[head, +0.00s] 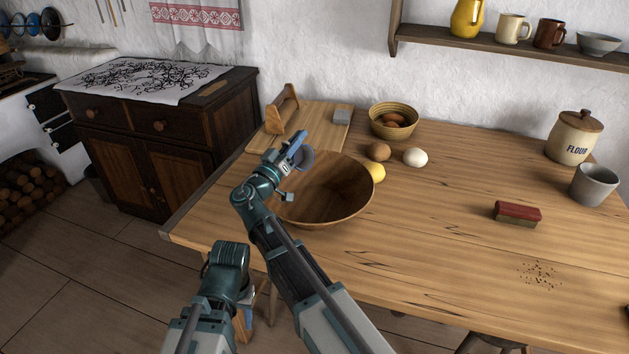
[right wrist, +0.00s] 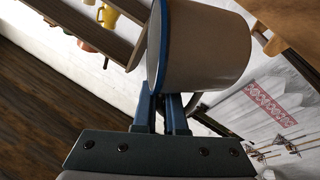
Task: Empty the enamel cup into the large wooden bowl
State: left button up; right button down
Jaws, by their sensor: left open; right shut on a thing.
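The large wooden bowl (head: 335,195) stands on the table near its left front edge; its visible inside looks bare. My right gripper (head: 296,147) is over the bowl's back left rim, shut on the enamel cup (head: 306,160). In the right wrist view the cup (right wrist: 203,48) is cream with a blue rim and tilted, with the fingers (right wrist: 164,112) at its handle side.
A yellow fruit (head: 377,172), a brown egg (head: 379,151) and a white egg (head: 415,157) lie right of the bowl. Behind are a basket (head: 394,121) and a board (head: 318,117) with a wooden carrier (head: 283,109).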

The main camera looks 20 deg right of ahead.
jog(key=shift+s+d+r+m+h, duration=0.2)
jog(key=shift+s+d+m, duration=0.1)
jog(key=shift+s+m, duration=0.25)
jog(key=shift+s+d+r+m+h, duration=0.1)
jog(key=shift+s+d+m+h, duration=0.15)
jog(key=shift+s+m, duration=0.25)
jog(key=shift+s+d+r+m+g+h+b, duration=0.1)
jog(key=shift+s+d+m+g+h+b, duration=0.15)
jog(key=shift+m, duration=0.35)
jog(key=shift+s+d+m+g+h+b, duration=0.1)
jog(key=shift+s+m+g+h, duration=0.25)
jog(key=shift+m, duration=0.2)
jog(key=shift+s+d+r+m+g+h+p, duration=0.2)
jog(key=shift+s+r+m+p, duration=0.2)
jog(key=shift+m, duration=0.3)
jog(key=shift+s+d+r+m+g+h+p, duration=0.1)
jog(key=shift+s+r+m+g+h+p, duration=0.15)
jog(key=shift+r+m, duration=0.35)
dwell(0.4)
jog(key=shift+s+d+f+m+g+h, duration=0.1)
jog(key=shift+s+d+m+g+h, duration=0.15)
jog(key=shift+m, duration=0.4)
jog(key=shift+s+d+f+m+g+h, duration=0.15)
jog(key=shift+s+m+g, duration=0.15)
jog(key=shift+m, duration=0.4)
jog(key=shift+s+d+m+g+h, duration=0.1)
jog(key=shift+s+m+g+h, duration=0.15)
jog(key=shift+m, duration=0.4)
